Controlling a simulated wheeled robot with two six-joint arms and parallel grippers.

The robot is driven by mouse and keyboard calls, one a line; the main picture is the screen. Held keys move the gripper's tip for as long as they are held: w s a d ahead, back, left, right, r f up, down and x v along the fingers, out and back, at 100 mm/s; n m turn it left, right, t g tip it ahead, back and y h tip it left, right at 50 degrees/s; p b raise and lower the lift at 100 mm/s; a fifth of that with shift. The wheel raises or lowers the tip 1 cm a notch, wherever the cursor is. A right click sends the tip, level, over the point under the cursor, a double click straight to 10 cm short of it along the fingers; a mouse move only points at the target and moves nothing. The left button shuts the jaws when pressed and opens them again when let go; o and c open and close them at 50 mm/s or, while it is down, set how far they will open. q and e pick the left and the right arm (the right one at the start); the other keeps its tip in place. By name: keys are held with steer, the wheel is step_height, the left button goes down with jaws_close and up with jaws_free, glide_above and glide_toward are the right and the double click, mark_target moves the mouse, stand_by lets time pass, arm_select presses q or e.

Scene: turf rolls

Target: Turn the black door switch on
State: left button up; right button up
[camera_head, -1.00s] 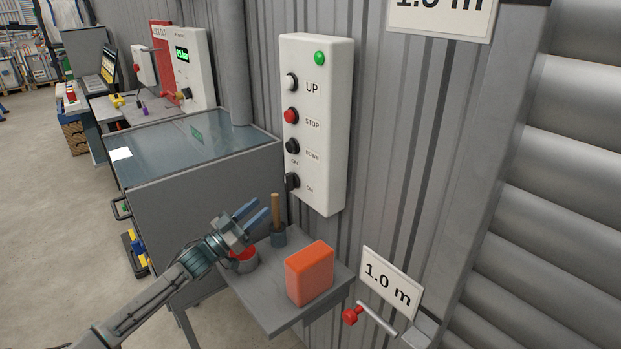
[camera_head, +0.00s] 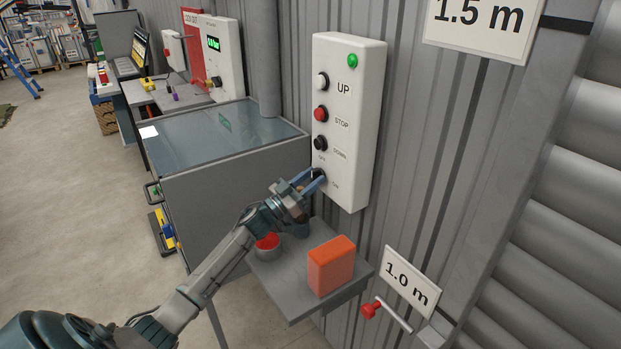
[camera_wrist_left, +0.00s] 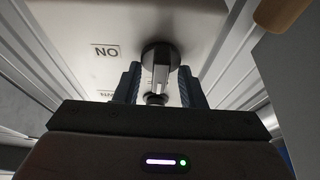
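The black door switch (camera_head: 319,173) is the lowest control on the white control box (camera_head: 350,110), just below its black DOWN button. An ON label is printed at its lower right. My left gripper (camera_head: 312,182) is at the switch, with its blue fingers pointing at the box. In the left wrist view the switch (camera_wrist_left: 160,58) sits between the two fingertips (camera_wrist_left: 158,80), with a gap visible on each side, so the gripper is open around it. The fingers partly cover the switch in the head view. My right gripper is out of view.
Below the box, a small grey shelf (camera_head: 290,290) holds an orange block (camera_head: 331,266) and a tin with red contents (camera_head: 267,243). A grey glass-topped cabinet (camera_head: 235,190) stands left of the box. A red-knobbed handle (camera_head: 371,310) is at lower right.

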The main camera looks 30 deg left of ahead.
arm_select(q)
jaws_close()
